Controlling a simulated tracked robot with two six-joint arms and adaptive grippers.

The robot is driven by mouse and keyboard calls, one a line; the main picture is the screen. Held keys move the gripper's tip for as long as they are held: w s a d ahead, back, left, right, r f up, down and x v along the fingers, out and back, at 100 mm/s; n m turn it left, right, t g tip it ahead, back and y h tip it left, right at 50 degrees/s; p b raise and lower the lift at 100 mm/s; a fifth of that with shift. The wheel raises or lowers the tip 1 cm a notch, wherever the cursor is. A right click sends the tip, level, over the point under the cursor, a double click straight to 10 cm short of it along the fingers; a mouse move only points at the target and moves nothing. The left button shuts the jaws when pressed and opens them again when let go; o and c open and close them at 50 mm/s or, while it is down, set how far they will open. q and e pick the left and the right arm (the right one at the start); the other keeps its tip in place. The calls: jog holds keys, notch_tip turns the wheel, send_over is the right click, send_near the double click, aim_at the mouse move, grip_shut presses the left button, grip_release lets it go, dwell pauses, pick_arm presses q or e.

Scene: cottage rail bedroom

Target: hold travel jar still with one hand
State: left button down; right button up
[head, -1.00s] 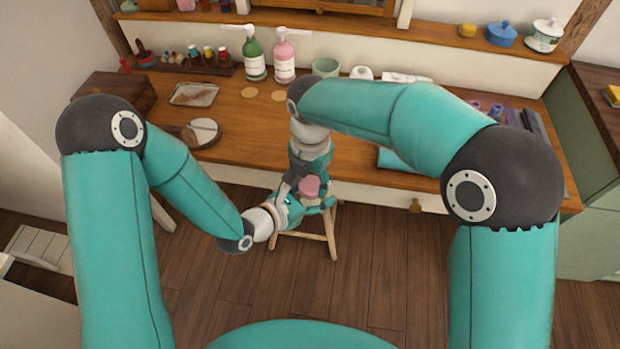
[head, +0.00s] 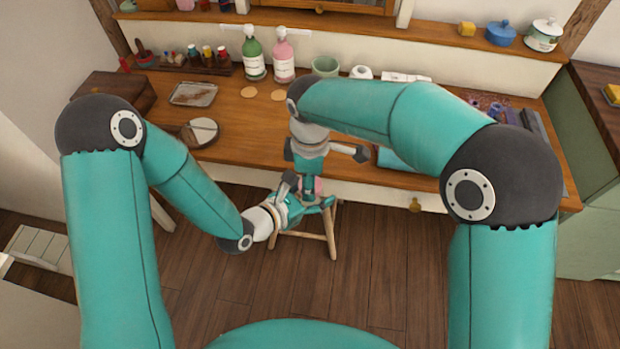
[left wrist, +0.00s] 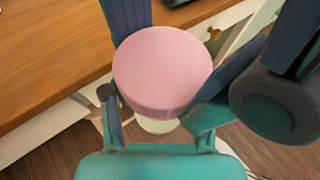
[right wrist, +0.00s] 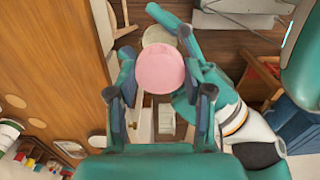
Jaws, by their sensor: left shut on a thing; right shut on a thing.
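The travel jar has a round pink lid (left wrist: 162,70) and a pale body (left wrist: 157,127) showing under it in the left wrist view. In the head view the pink lid (head: 319,186) is mostly hidden behind my grippers. My left gripper (head: 306,204) comes in from the left and is shut on the jar low down, under the lid. My right gripper (right wrist: 160,82) comes from above, with its fingers on either side of the lid, and is shut on it. The lid sits on the body; the right wrist view also shows the pale body (right wrist: 157,36).
A small wooden stool (head: 331,232) stands under the grippers. The wooden desk (head: 250,125) behind holds a green bottle (head: 254,58), a pink bottle (head: 284,58), a bowl (head: 325,67) and a tray (head: 193,94). The floor in front is clear.

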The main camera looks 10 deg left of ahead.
jog(key=shift+w+a, duration=0.1)
jog(key=o, duration=1.3)
jog(key=shift+r, duration=0.15)
jog(key=shift+r, duration=2.15)
jog(key=shift+c, duration=0.5)
